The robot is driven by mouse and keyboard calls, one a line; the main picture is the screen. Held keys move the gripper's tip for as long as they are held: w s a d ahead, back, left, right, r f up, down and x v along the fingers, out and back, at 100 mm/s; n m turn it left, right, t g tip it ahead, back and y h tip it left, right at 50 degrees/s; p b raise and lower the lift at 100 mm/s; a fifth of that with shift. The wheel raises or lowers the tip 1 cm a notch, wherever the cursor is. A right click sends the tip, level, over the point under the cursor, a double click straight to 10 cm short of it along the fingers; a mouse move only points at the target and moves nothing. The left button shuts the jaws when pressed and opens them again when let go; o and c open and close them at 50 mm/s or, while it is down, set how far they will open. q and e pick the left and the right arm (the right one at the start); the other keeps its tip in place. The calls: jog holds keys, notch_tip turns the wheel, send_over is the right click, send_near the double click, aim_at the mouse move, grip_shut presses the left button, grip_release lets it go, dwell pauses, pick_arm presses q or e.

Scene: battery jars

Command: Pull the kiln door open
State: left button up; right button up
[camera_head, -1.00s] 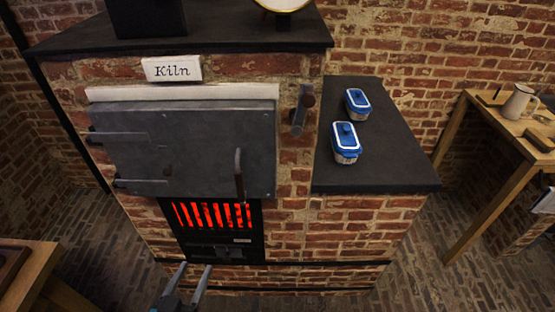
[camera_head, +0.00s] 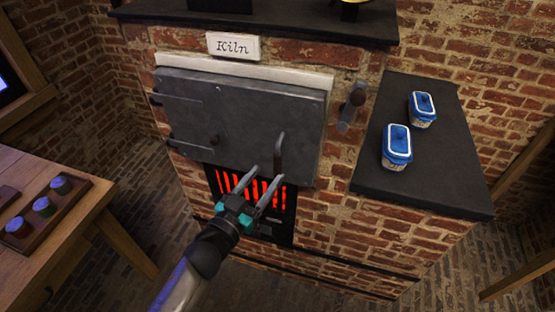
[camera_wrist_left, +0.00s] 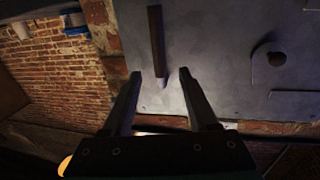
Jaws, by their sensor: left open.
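The grey metal kiln door (camera_head: 240,115) is shut in the brick kiln front, below the Kiln sign (camera_head: 233,46). Its hinges are at the left, and an upright bar handle (camera_head: 279,152) is near its lower right. My left gripper (camera_head: 265,178) is open and empty, its fingers pointing up just below the handle. In the left wrist view the fingers (camera_wrist_left: 160,80) frame the door's lower edge, with the handle (camera_wrist_left: 156,45) beyond their tips, apart from them. My right gripper is not in view.
A latch lever (camera_head: 352,105) sits on the bricks right of the door. Red glowing grate bars (camera_head: 232,184) lie below it. Two blue-lidded dishes (camera_head: 397,145) stand on the dark ledge (camera_head: 430,190). A wooden table (camera_head: 80,215) with small jars is at the left.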

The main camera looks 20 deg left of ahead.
aim_at(275, 164)
pick_arm(q)
jog(key=x, duration=0.7)
jog(key=shift+s, duration=0.1)
jog(key=shift+c, duration=0.3)
grip_shut()
dwell(1.0)
